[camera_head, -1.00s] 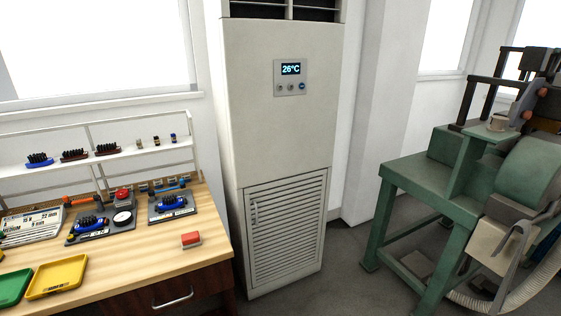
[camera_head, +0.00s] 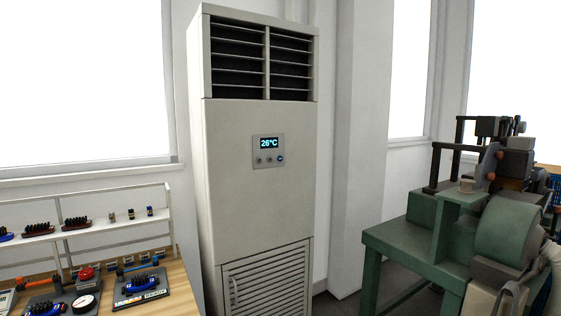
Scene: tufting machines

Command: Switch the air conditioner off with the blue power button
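The air conditioner (camera_head: 258,190) is a tall white cabinet standing upright against the wall, with dark louvres at the top and a slatted grille at the bottom. Its small grey control panel (camera_head: 269,151) has a lit display (camera_head: 268,143) reading 26°C. Below the display is a row of small round buttons. The rightmost, the blue power button (camera_head: 281,158), is blue; the others are grey. Neither of my grippers is in view.
A wooden workbench (camera_head: 180,292) with a white shelf rack (camera_head: 100,228), brushes and small tools stands at the lower left. A green machine (camera_head: 425,247) stands at the right. Grey floor shows between the air conditioner and the machine.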

